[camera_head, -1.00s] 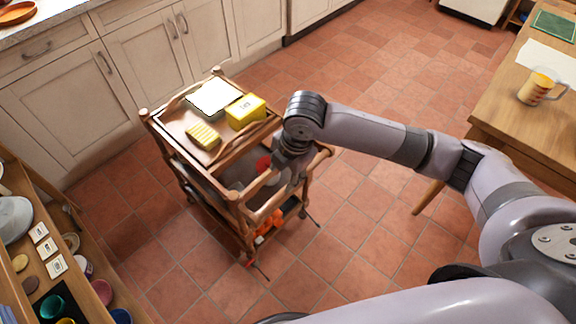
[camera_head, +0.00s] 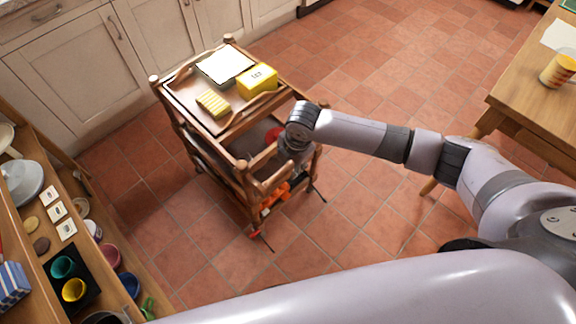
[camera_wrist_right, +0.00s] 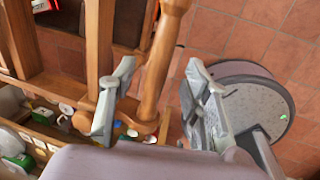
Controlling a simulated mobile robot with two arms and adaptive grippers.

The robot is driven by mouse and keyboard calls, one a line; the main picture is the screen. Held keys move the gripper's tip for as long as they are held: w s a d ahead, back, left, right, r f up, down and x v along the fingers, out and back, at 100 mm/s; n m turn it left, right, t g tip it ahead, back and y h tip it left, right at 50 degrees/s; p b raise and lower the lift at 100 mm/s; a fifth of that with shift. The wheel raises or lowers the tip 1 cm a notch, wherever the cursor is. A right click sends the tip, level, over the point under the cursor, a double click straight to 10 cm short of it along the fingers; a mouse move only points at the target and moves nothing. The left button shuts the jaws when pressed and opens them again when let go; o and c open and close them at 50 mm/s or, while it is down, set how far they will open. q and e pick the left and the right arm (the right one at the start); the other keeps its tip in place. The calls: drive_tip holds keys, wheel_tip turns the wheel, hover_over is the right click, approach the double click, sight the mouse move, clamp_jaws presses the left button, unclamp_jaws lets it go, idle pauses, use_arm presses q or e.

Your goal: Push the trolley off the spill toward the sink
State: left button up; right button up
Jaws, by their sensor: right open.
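The wooden trolley (camera_head: 186,108) stands upright on the tiled floor beside the cabinets. Its top tray carries a white sheet-like item, a yellow box (camera_head: 257,80) and a yellow striped block (camera_head: 213,102). My right gripper (camera_head: 291,158) is at the trolley's near right end, partly hidden by its own wrist. In the right wrist view, the open fingers (camera_wrist_right: 160,98) stand on either side of a wooden trolley post (camera_wrist_right: 158,65). Contact with the post cannot be told. My left gripper is out of view. I cannot make out the spill or the sink.
A shelf (camera_head: 75,310) with cups and plates is at the lower left. Pale cabinets (camera_head: 72,72) line the back left. A wooden table (camera_head: 520,92) with a striped mug (camera_head: 558,71) is at the right. Open floor (camera_head: 370,70) lies behind the trolley.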

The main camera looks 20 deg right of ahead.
sight(288, 167)
drive_tip(key=shift+w+a+f, duration=0.1)
drive_tip(key=shift+w+f, duration=0.05)
drive_tip(key=shift+f, duration=0.6)
drive_tip(key=shift+w+a+f, duration=0.1)
drive_tip(key=shift+f, duration=0.65)
clamp_jaws()
